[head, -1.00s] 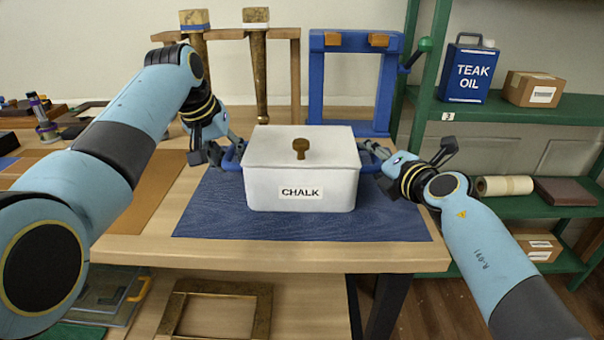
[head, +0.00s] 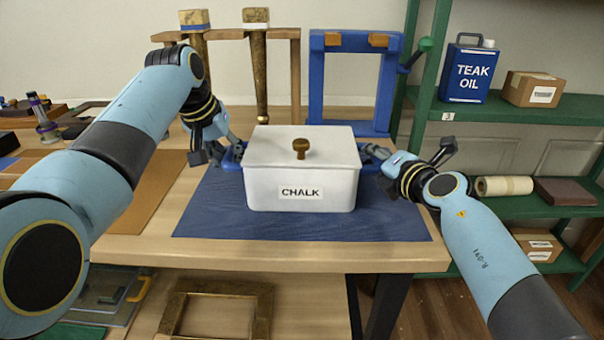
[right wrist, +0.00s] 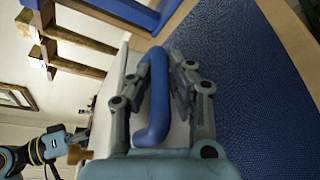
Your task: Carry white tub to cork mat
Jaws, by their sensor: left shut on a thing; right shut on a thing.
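The white tub (head: 300,190) has a "CHALK" label, a lid with a brass knob and blue side handles. It is upright at the blue mat; I cannot tell whether it touches it. My left gripper (head: 236,154) is shut on the tub's left handle. My right gripper (head: 370,155) is shut on the right handle, mostly hidden in the head view. The right wrist view shows that blue handle (right wrist: 155,115) between the fingers of my right gripper (right wrist: 165,80). A flat brown mat (head: 152,190), seemingly the cork mat, lies left of the blue mat, partly behind my left arm.
The blue mat (head: 215,215) spreads under and around the tub. A blue frame (head: 317,90) and a wooden stand with brass legs (head: 280,34) are behind. A green shelf (head: 530,112) with an oil can (head: 468,72) and boxes stands right. The table's front edge is close.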

